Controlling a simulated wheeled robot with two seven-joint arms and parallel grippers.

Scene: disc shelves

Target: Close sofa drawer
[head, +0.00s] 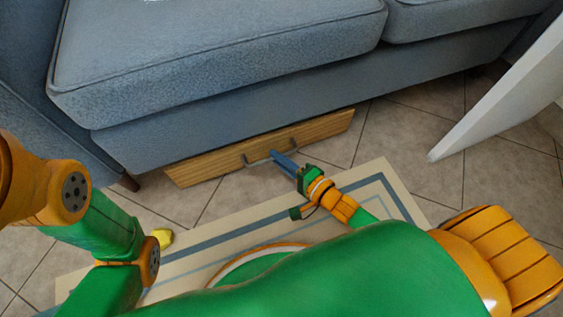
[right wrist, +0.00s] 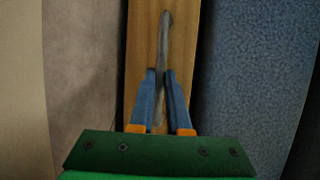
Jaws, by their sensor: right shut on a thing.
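The sofa drawer has a wooden front (head: 215,164) under the blue-grey sofa (head: 215,60). A metal bar handle (head: 254,158) is at the middle of the front. My right gripper (head: 277,157) reaches the handle from the front, and its blue fingers meet at it. In the right wrist view the fingers (right wrist: 161,80) are shut on the handle (right wrist: 165,40), which runs up between them along the wooden front (right wrist: 142,40). The head view does not show clearly how far the front stands out from the sofa. My left gripper does not show.
A rug (head: 397,192) with blue border lines lies on the tiled floor below my arms. A white panel or furniture leg (head: 495,100) slants in at the right. A small yellow object (head: 163,237) lies at the left near my left arm. Tiles (head: 400,140) right of the drawer are bare.

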